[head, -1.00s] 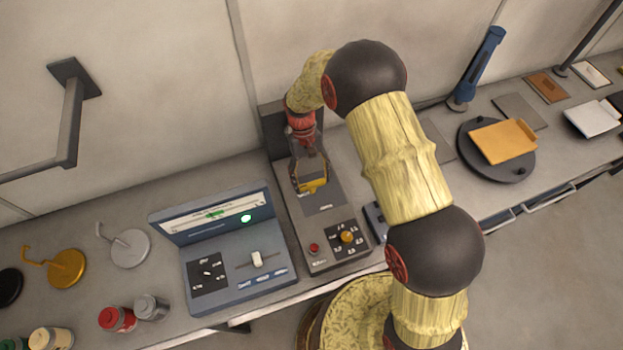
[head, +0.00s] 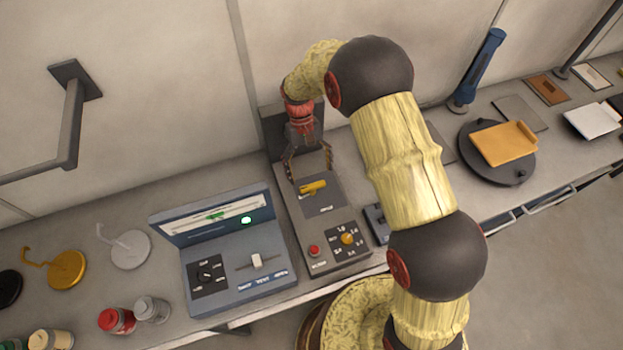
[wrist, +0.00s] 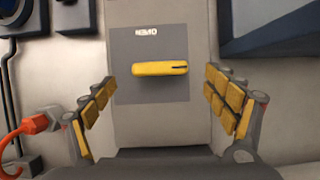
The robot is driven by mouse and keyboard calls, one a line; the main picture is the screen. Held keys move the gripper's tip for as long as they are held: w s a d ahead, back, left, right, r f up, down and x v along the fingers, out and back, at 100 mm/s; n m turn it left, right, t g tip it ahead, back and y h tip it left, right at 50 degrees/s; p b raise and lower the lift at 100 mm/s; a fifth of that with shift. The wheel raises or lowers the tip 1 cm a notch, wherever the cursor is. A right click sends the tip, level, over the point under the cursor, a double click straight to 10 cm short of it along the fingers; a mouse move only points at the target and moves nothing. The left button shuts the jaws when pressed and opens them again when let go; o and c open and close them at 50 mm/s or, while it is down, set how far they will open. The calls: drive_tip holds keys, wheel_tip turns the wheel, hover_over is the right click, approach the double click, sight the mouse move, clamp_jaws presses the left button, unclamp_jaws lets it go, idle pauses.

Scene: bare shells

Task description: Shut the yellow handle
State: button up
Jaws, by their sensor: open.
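The yellow handle (head: 313,187) sits on the top face of a grey box (head: 334,253). In the wrist view the handle (wrist: 160,68) lies crosswise on a darker grey panel, with small lettering above it that seems to read "OPEN". My gripper (head: 309,168) is just behind the handle in the head view. It also shows in the wrist view (wrist: 160,106), its yellow-padded fingers spread wide to either side and short of the handle. The fingers hold nothing and appear apart from the handle.
A red button (head: 314,250) and an orange knob (head: 347,238) are on the box's front part. A blue console (head: 238,270) with a raised panel stands close on the left. A round black stand with an orange tray (head: 504,143) is farther right.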

drive_tip(key=v, duration=0.7)
drive_tip(key=shift+r, duration=0.3)
drive_tip(key=shift+w, duration=0.15)
